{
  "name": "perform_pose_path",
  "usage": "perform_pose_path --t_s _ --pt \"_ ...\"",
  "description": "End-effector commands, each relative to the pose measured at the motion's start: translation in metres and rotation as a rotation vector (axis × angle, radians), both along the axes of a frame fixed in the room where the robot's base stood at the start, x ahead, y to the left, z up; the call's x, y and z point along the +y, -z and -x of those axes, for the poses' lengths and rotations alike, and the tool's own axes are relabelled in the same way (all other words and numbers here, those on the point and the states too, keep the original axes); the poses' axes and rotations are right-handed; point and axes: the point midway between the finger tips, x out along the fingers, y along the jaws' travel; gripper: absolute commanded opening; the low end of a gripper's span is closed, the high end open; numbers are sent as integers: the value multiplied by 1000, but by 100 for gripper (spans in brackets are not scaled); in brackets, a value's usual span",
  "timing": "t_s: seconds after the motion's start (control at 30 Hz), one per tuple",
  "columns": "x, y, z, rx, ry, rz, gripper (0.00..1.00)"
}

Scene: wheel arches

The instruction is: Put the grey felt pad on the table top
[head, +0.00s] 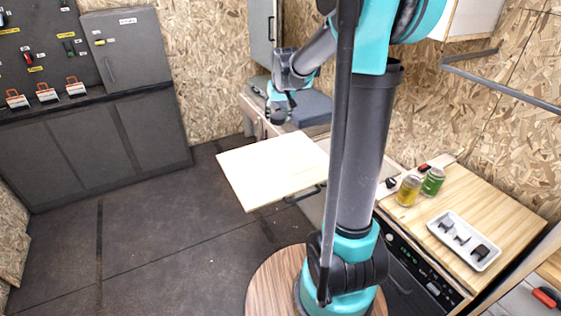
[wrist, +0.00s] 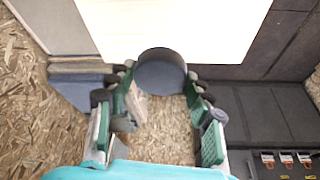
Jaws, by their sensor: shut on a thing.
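The grey felt pad (wrist: 160,76) is a dark round piece between the fingertips of my gripper (wrist: 159,82) in the wrist view. My gripper is shut on it. In the head view my gripper (head: 279,108) is beyond the far left part of the pale table top (head: 265,170), and the pad is too small there to tell apart from the fingers. The table top also shows in the wrist view (wrist: 180,25), where the pad overlaps its edge. Whether the pad touches the table top, I cannot tell. The table top looks bare.
A grey cushioned bench (head: 310,104) stands behind the table top. A wooden counter (head: 500,205) at right holds two cans (head: 420,186) and a white tray (head: 463,240) with small dark parts. Dark cabinets (head: 95,145) stand at left. The floor between is clear.

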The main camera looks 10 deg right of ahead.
Motion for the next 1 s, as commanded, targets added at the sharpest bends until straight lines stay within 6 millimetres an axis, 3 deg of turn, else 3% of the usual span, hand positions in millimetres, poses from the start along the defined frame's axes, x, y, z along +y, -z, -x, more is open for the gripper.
perform_pose_path --t_s 0.17,0.7,1.0 --pt "7 4 7 -5 -77 0 34" --pt "7 126 6 -5 -76 1 34" --pt "7 156 7 -5 -75 0 34"
